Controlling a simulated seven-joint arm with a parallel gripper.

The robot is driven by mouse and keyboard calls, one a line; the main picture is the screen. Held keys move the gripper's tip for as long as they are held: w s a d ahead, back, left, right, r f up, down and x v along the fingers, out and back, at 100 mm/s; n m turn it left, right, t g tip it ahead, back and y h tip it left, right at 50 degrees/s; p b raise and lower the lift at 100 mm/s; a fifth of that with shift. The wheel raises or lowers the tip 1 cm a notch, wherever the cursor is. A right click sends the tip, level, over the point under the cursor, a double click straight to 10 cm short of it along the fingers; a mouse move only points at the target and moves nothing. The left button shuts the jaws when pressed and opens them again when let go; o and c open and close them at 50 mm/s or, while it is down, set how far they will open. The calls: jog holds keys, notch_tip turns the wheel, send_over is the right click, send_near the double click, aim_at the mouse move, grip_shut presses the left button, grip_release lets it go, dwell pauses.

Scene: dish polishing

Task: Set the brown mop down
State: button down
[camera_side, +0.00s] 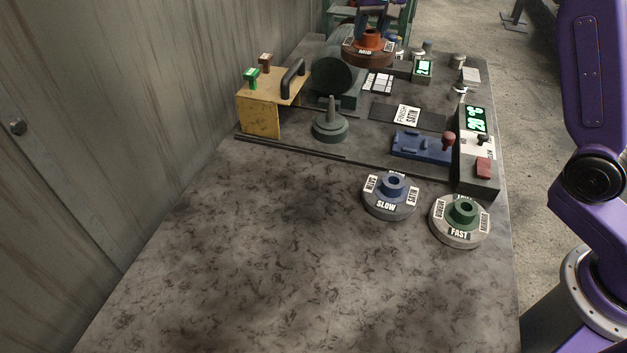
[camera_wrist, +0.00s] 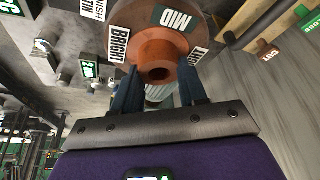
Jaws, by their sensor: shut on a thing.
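The brown mop is a round disc with an orange-brown hub, labelled MID. It is at the far end of the bench in the side view (camera_side: 368,50) and fills the top of the wrist view (camera_wrist: 178,47). My gripper (camera_wrist: 160,72) has its two blue fingers on either side of the hub, shut on it. In the side view my gripper (camera_side: 374,18) comes in from above and is cut off by the top edge. I cannot tell whether the disc touches the bench below it.
The blue-hubbed SLOW mop (camera_side: 390,203) and green-hubbed FAST mop (camera_side: 460,228) rest on the bench. A dark motor (camera_side: 335,78), a grey cone spindle (camera_side: 330,122), a yellow stand (camera_side: 258,118) and a control panel (camera_side: 474,160) stand nearby. The front bench (camera_side: 270,270) is clear.

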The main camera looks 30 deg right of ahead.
jog(key=s+d, duration=0.4)
jog(key=d, duration=0.6)
jog(key=s+d, duration=0.4)
jog(key=d, duration=0.6)
jog(key=shift+w+d+r+x, duration=0.35)
jog(key=shift+w+x, duration=0.4)
jog(key=shift+x, duration=3.2)
jog(key=shift+w+d+r+x, duration=0.35)
jog(key=shift+w+x, duration=0.4)
jog(key=shift+x, duration=3.15)
jog(key=shift+w+d+r+x, duration=0.3)
jog(key=shift+w+x, duration=0.5)
jog(key=shift+x, duration=3.15)
jog(key=shift+f, duration=0.2)
jog(key=c, duration=0.6)
grip_release()
